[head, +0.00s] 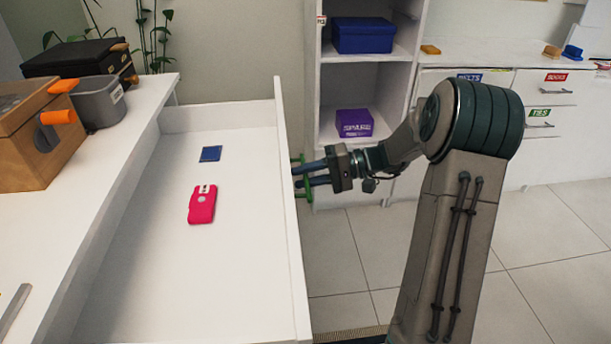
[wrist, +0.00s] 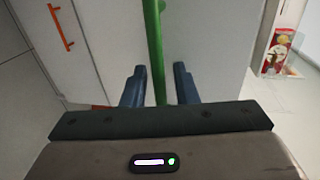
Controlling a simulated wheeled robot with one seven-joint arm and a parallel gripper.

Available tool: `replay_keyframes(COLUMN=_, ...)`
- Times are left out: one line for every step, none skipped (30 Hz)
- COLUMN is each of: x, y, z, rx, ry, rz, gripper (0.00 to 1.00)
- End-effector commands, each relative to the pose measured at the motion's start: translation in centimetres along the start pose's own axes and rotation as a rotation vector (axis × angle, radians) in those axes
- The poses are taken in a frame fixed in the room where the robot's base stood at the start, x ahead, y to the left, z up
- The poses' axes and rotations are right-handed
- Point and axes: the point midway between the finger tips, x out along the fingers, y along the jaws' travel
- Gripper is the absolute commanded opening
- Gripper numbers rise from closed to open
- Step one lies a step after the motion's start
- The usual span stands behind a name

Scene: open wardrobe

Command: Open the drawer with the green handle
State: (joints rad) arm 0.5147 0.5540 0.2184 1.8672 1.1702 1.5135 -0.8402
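The drawer (head: 140,255) is pulled far out from the white cabinet at the left of the head view. Its green handle (head: 307,191) is on the outer side of the drawer front and is partly hidden by my fingers. In the wrist view the green handle (wrist: 154,35) runs down between my two blue fingers. My gripper (head: 300,176) is at the handle, with one finger on each side. In the wrist view my gripper (wrist: 159,85) looks open, with a small gap on both sides of the handle.
A pink-red item (head: 202,206) and a small blue item (head: 211,154) lie in the drawer. A wooden box (head: 35,150) and a grey bin (head: 98,103) stand on the cabinet top. An orange handle (wrist: 60,25) shows in the wrist view. Shelves hold a purple box (head: 354,124).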

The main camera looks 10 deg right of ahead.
Motion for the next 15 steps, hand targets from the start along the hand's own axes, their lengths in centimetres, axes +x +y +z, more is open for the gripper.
replay_keyframes(x=-0.2, y=0.0, z=0.0, rx=0.0, ry=0.001, rz=0.0, gripper=0.27)
replay_keyframes(x=-0.3, y=0.0, z=0.0, rx=0.001, ry=0.001, rz=0.0, gripper=0.27)
replay_keyframes(x=-0.7, y=0.0, z=0.0, rx=0.001, ry=0.001, rz=0.0, gripper=0.27)
replay_keyframes(x=-1.0, y=-0.1, z=-0.1, rx=0.001, ry=0.002, rz=0.0, gripper=0.27)
replay_keyframes(x=-1.4, y=-0.1, z=-0.1, rx=0.001, ry=0.003, rz=0.001, gripper=0.27)
replay_keyframes(x=-2.1, y=-0.1, z=-0.1, rx=0.001, ry=0.005, rz=0.0, gripper=0.27)
replay_keyframes(x=-2.7, y=-0.1, z=-0.1, rx=0.002, ry=0.004, rz=0.0, gripper=0.27)
replay_keyframes(x=-3.4, y=-0.1, z=-0.1, rx=0.002, ry=0.004, rz=0.001, gripper=0.27)
replay_keyframes(x=-4.3, y=-0.2, z=-0.1, rx=0.001, ry=0.006, rz=0.001, gripper=0.27)
replay_keyframes(x=-5.0, y=-0.2, z=-0.1, rx=0.001, ry=0.006, rz=0.0, gripper=0.27)
replay_keyframes(x=-5.7, y=-0.2, z=-0.1, rx=0.001, ry=0.005, rz=0.001, gripper=0.27)
replay_keyframes(x=-6.7, y=-0.2, z=-0.1, rx=0.001, ry=0.005, rz=0.0, gripper=0.27)
replay_keyframes(x=-7.4, y=-0.2, z=-0.1, rx=0.001, ry=0.005, rz=-0.001, gripper=0.27)
replay_keyframes(x=-8.1, y=-0.2, z=-0.1, rx=0.0, ry=0.004, rz=0.0, gripper=0.27)
replay_keyframes(x=-9.0, y=-0.2, z=-0.1, rx=0.0, ry=0.004, rz=0.0, gripper=0.27)
